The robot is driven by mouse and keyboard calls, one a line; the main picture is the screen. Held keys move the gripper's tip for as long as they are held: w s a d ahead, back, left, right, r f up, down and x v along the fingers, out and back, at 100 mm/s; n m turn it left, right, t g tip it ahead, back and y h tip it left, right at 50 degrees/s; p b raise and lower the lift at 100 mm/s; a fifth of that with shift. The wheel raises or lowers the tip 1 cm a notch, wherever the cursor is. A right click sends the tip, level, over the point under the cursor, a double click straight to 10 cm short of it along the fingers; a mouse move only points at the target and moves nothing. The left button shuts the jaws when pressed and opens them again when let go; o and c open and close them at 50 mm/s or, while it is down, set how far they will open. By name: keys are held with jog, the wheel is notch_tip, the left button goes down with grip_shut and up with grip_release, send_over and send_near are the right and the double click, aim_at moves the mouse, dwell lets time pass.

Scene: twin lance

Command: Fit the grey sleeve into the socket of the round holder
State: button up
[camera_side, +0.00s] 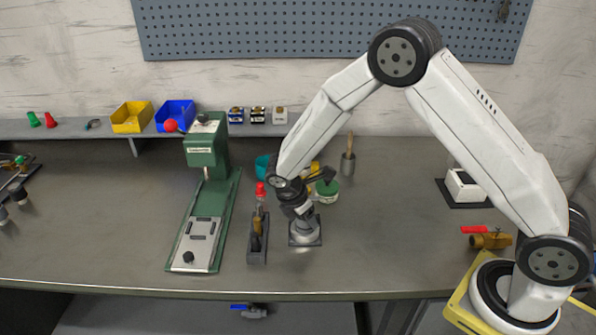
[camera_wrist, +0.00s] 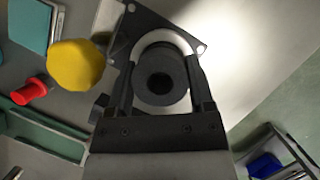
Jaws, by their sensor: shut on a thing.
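The grey sleeve (camera_wrist: 161,84) is a dark ring with a black bore, seen end-on in the wrist view. My gripper (camera_wrist: 161,62) is shut on it, one finger on each side. The round holder (camera_wrist: 184,42) shows as a pale rim behind the sleeve, on a dark plate with corner holes. In the side view the holder (camera_side: 305,232) stands on the bench, with my gripper (camera_side: 300,212) directly above it. The sleeve hides the socket in the wrist view. I cannot tell whether the sleeve is inside the socket or just above it.
A green press (camera_side: 205,195) and a narrow dark tray (camera_side: 257,250) with tools stand left of the holder. A green-rimmed pot (camera_side: 327,192) is close behind. A brass valve (camera_side: 490,240) lies far right. The bench between holder and valve is clear.

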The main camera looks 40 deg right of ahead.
jog(key=shift+f, duration=0.1)
jog(key=o, duration=1.3)
jog(key=v, duration=1.2)
jog(key=s+d+m+t+y, duration=0.1)
jog(key=s+d+m+y, duration=0.1)
jog(key=s+m, duration=0.6)
jog(key=s+d+m+t+y, duration=0.2)
jog(key=s+d+m, duration=0.1)
jog(key=s+m, duration=0.5)
jog(key=shift+s+d+r, duration=0.25)
jog(key=shift+s+d, duration=0.1)
jog(key=shift+d, duration=0.05)
